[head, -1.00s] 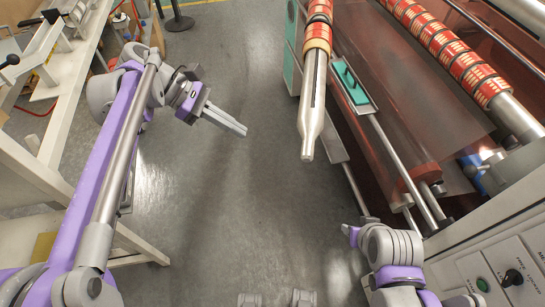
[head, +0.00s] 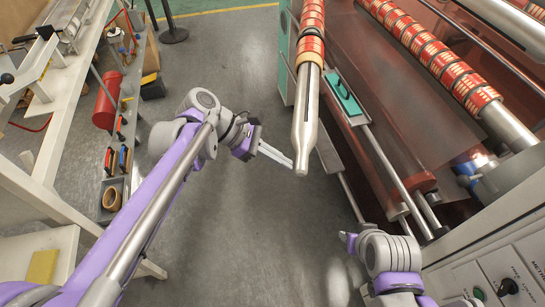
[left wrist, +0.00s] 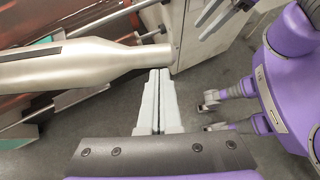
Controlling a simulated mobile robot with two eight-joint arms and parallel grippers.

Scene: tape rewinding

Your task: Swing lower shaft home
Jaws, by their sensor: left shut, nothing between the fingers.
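The lower shaft (head: 306,120) is a silver bar with a tapered free end. It carries red and cream tape rolls (head: 310,35) and sticks out over the floor in front of the machine. My left gripper (head: 290,164) is shut and empty, its fingertips close to the left of the shaft's tapered end in the head view.
The upper shaft (head: 440,60) with several red rolls sits in the machine at right. A control panel (head: 500,280) stands at lower right. A workbench (head: 50,80) with a red cylinder (head: 107,100) beside it is at left. The grey floor between is clear.

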